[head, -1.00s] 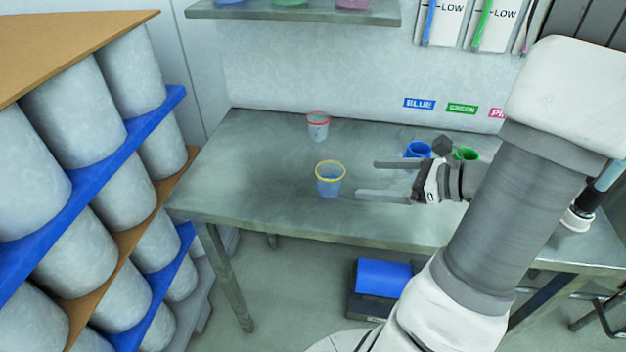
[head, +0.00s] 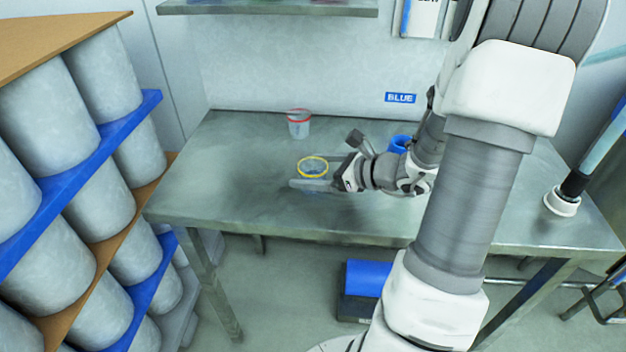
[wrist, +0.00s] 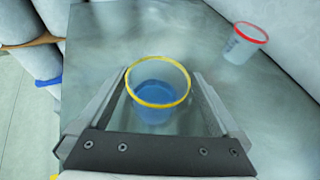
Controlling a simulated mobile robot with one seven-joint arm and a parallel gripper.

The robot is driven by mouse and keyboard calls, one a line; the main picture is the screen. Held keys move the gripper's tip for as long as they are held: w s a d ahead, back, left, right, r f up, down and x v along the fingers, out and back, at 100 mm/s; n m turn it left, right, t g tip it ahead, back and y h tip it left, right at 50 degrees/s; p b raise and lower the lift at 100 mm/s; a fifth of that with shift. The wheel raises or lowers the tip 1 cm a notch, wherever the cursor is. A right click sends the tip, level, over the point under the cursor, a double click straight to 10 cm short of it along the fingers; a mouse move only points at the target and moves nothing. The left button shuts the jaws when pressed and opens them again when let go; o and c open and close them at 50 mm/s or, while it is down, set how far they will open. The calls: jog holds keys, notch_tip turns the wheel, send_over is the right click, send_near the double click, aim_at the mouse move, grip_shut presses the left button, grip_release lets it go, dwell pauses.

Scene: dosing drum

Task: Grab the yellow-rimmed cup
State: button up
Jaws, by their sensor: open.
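The yellow-rimmed cup (head: 313,165) is clear, holds something blue, and stands upright on the metal table (head: 240,195). In the wrist view the cup (wrist: 158,82) sits between the two fingers of my gripper (wrist: 160,85), with one finger on each side. My gripper (head: 310,173) is open in the head view, and its near finger hides the cup's lower part. I cannot tell whether either finger touches the cup.
A red-rimmed cup (head: 299,123) stands farther back on the table; it also shows in the wrist view (wrist: 244,43). A blue container (head: 399,144) is behind my arm. A rack of grey drums (head: 90,150) stands at left. A shelf (head: 270,8) hangs above.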

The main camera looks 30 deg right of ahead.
jog(key=x, duration=0.3)
jog(key=shift+s+a+f+b, duration=0.1)
jog(key=shift+s+f+b, duration=0.1)
jog(key=shift+b, duration=0.15)
jog(key=shift+w+a+f, duration=0.15)
jog(key=shift+w+a, duration=0.1)
jog(key=shift+w, duration=0.25)
jog(key=c, duration=1.4)
